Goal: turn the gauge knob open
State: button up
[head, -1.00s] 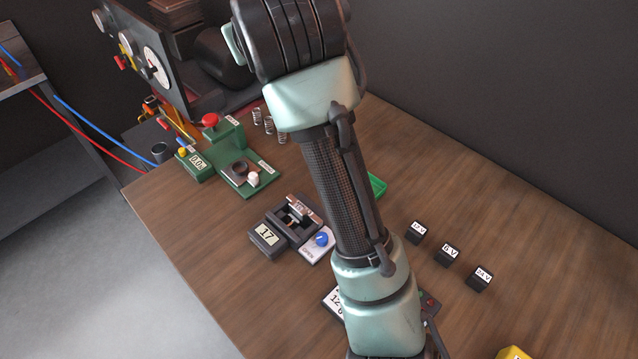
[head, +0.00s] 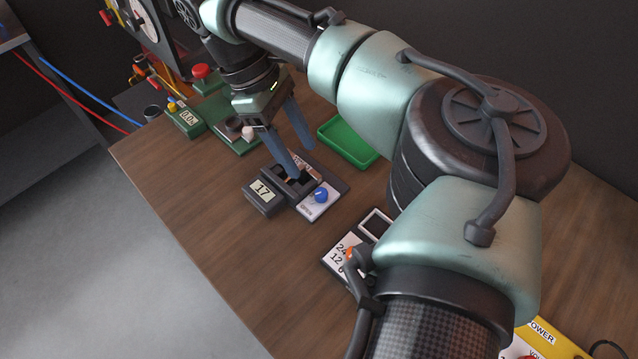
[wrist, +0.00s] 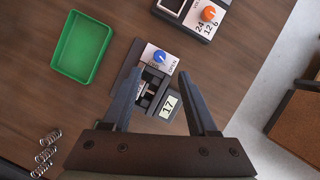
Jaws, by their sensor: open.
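The gauge is a dark block with a small display reading 17 (head: 263,190). Its blue knob (head: 321,195) sits on a white plate at the block's right side. In the wrist view the blue knob (wrist: 159,56) lies beyond the fingertips, on a plate with the word OPEN at one side. The display (wrist: 168,106) shows between the fingers there. My gripper (head: 302,157) is open and empty, pointing down above the gauge block, behind and left of the knob. In the wrist view my gripper (wrist: 162,85) has its fingers apart, straddling the block in the picture; contact cannot be told.
A green tray (head: 348,140) lies behind the gauge. A white panel with 24 and 12 (head: 345,252) is in front, with an orange knob (wrist: 208,13). A green device with a red button (head: 201,72) stands at back left. Springs (wrist: 46,152) lie nearby.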

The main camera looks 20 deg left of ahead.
aim_at(322, 192)
jog(key=x, duration=0.9)
jog(key=shift+d+f+p, duration=0.1)
jog(key=shift+f+p, duration=0.25)
jog(key=shift+c, duration=0.3)
grip_shut()
